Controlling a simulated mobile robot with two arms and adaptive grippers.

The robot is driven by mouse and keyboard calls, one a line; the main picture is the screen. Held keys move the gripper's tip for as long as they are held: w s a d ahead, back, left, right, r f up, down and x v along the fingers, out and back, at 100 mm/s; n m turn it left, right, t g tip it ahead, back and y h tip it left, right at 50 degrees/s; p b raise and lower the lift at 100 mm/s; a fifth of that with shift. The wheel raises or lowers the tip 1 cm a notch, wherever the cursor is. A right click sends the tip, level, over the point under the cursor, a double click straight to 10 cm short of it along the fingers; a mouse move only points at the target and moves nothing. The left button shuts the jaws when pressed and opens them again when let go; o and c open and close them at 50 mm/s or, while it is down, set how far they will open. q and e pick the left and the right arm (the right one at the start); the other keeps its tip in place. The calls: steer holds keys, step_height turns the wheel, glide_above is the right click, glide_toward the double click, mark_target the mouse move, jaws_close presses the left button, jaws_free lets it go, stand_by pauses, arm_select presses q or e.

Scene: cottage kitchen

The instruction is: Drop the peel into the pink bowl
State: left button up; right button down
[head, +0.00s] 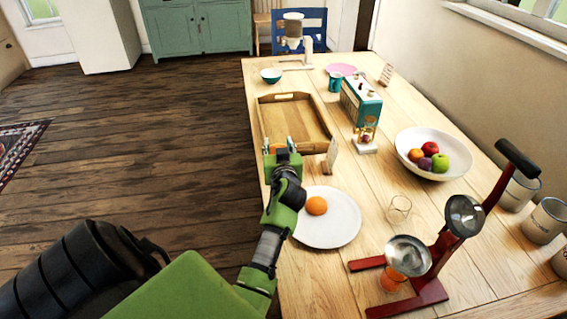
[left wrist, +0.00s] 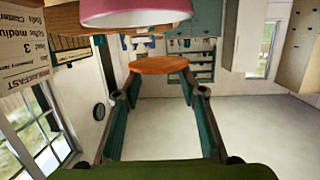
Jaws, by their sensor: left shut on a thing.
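My left gripper (head: 281,147) is over the near left part of the table, by the wooden tray. In the left wrist view its fingers (left wrist: 158,82) are shut on an orange-brown round piece, the peel (left wrist: 158,64). The pink bowl (left wrist: 135,10) fills part of the top edge of the upside-down wrist view, close beyond the fingers and apart from the peel. In the head view I cannot make out this bowl near the gripper; a pink round dish (head: 341,69) lies at the table's far end. My right gripper is not in view.
A white plate (head: 335,236) with an orange round thing (head: 316,206) lies beside my left forearm. The wooden tray (head: 268,121) lies beyond the gripper. A small card (head: 331,155) stands right of it. A fruit bowl (head: 408,154), a glass (head: 399,208) and a red stand (head: 427,290) occupy the right.

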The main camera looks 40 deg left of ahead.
arm_select(q)
steer(key=o, duration=0.8)
steer(key=shift+r, duration=0.1)
step_height(320, 180, up, 10)
steer(key=shift+f, duration=0.1)
